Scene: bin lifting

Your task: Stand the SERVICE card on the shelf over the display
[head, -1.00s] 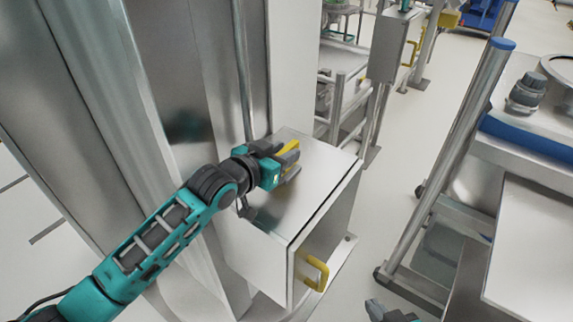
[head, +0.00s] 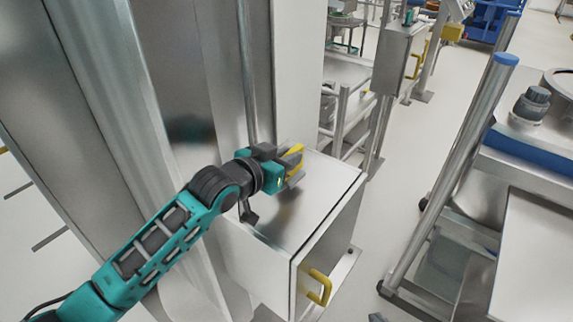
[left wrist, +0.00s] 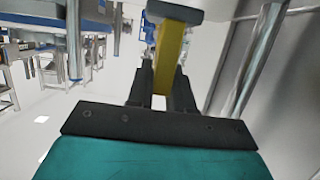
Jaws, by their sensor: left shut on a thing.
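My left gripper (head: 292,172) is shut on a yellow, flat piece (head: 294,155), seen nearly edge-on above the metal box top. I take it for the SERVICE card, but no lettering is readable.
The steel box (head: 325,205) with a yellow handle (head: 319,287) is under my left gripper, beside a tall metal column (head: 170,100). A wheeled frame (head: 450,190) stands at right. Pale floor (head: 420,140) lies clear between them. A grey cabinet (head: 397,60) stands farther back.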

